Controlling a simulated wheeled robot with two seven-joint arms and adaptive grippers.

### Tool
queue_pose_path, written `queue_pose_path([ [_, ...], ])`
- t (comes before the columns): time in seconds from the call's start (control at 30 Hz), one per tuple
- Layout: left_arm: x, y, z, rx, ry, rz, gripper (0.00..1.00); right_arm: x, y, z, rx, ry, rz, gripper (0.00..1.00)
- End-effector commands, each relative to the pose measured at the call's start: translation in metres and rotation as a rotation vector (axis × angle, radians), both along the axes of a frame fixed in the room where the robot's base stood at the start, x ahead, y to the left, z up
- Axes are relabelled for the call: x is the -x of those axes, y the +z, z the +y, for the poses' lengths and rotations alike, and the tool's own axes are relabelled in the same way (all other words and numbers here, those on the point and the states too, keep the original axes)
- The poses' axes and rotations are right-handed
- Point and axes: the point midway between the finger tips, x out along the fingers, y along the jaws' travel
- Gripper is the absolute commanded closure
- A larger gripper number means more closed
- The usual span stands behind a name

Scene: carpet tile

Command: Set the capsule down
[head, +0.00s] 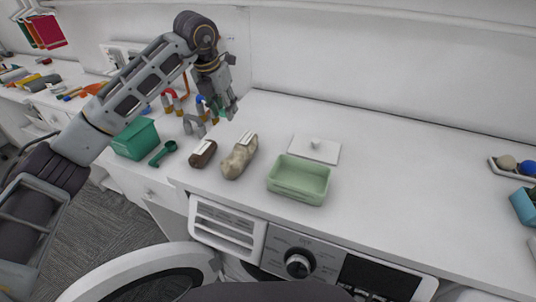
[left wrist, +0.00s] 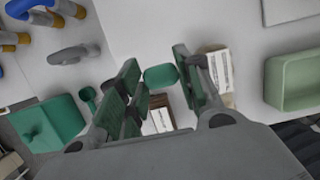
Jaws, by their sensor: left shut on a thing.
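My left gripper (head: 223,105) is above the back of the white counter in the head view, pointing down. It is shut on the capsule, a small dark-green rounded piece (left wrist: 161,77) that shows between the green finger pads in the left wrist view. In the head view only a bit of green shows low between the fingers, and the rest is hidden by them. The capsule appears held above the counter, though the height is hard to judge. My right gripper is not in view.
A green box (head: 135,140) and scoop (head: 163,152) lie left. A pale green open tray (head: 299,193) and white lid (head: 315,150) lie right, with clear counter beyond.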

Motion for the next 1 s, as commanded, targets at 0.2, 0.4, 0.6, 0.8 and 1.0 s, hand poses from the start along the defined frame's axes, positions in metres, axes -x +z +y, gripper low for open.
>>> queue_pose_path([
  [0.2,0.0,0.0,-0.001,0.0,-0.002,0.0,0.79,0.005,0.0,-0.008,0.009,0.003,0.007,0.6],
  [0.4,0.0,-0.001,-0.001,-0.001,-0.002,0.001,0.79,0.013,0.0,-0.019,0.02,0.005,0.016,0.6],
  [0.6,0.0,-0.013,0.0,-0.001,-0.001,0.003,0.79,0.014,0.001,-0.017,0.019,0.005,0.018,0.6],
  [0.8,0.001,-0.039,0.0,-0.002,-0.002,0.003,0.79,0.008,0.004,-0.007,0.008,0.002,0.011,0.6],
  [1.0,0.0,-0.059,0.0,-0.002,-0.001,0.001,0.79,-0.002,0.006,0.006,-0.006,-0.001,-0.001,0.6],
])
